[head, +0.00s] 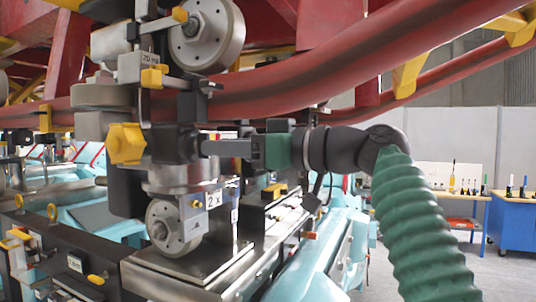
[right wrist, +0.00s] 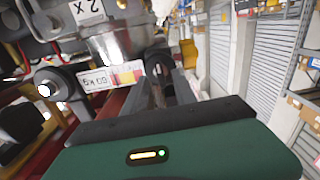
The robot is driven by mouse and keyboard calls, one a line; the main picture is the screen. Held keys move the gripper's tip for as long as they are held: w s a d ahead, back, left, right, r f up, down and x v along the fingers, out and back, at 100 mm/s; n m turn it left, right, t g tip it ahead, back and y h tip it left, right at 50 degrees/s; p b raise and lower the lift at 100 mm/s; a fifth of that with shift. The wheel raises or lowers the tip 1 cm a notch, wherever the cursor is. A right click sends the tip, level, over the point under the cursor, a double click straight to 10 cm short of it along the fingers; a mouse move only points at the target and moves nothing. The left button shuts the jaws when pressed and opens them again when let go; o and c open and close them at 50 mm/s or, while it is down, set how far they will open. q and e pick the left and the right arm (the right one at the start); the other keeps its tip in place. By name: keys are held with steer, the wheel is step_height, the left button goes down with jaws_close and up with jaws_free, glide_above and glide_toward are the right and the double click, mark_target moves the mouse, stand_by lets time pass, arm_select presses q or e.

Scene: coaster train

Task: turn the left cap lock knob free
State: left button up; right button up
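A yellow faceted knob (head: 125,143) sits on the left side of a dark block under the red rail in the head view. A dark round piece (right wrist: 158,62) shows between the fingertips in the right wrist view; I cannot tell if it is the left cap lock knob. My right gripper (head: 206,148), with its green body, comes in from the right and points left, its fingertips at the right side of the dark block. In the right wrist view its two fingers (right wrist: 164,82) stand apart; whether they press on the dark piece is hidden. My left gripper is not in view.
A red rail (head: 330,72) passes close above my right gripper. A metal wheel (head: 207,35) is above, and a lower wheel (head: 175,226) is below, beside a plate marked "2 x" (head: 214,199). A blue cabinet (head: 513,222) stands far right. Open floor lies at right.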

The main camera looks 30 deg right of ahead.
steer(key=b+v, duration=0.1)
steer(key=v, duration=1.2)
steer(key=shift+s+d+f+b, duration=0.15)
steer(key=shift+s+d+b, duration=0.05)
steer(key=shift+d+b, duration=0.2)
steer(key=shift+a, duration=0.1)
